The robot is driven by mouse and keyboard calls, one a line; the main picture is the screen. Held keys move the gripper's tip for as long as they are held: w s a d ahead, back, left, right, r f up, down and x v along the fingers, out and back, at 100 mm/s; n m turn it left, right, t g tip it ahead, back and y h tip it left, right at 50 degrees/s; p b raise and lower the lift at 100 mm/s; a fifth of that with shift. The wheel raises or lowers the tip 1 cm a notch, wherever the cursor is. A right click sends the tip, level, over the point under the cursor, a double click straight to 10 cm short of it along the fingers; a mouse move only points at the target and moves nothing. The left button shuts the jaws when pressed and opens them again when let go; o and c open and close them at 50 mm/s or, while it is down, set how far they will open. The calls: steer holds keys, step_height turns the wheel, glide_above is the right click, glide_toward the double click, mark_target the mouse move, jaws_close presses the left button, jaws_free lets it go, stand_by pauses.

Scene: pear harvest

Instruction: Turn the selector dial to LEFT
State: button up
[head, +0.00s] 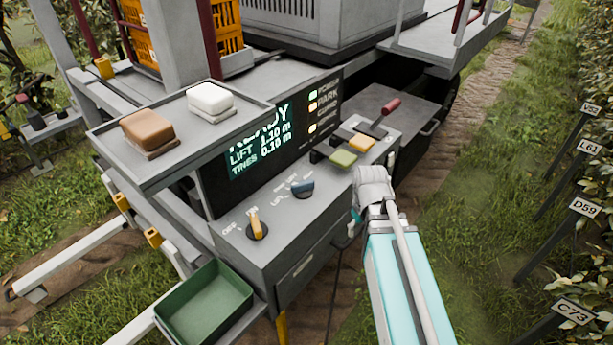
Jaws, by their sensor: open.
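A display (260,142) stands behind the dial. A shelf (170,160) with brown and white blocks overhangs the left. A green tray (205,305) lies front left.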

steer(key=w+a+r+n+p, duration=0.6)
steer(key=a+r+n+p, duration=0.25)
steer(key=r+p, duration=0.2)
step_height(320, 180, up, 10)
steer(key=n+p, duration=0.9)
steer(key=n, duration=0.1)
glide_above(302, 182)
steer(key=shift+f+b, duration=0.15)
steer(key=shift+b, duration=0.2)
step_height(302, 182, down, 13)
steer(key=b, duration=1.3)
steer(key=shift+f, duration=0.2)
steer(key=shift+c, duration=0.3)
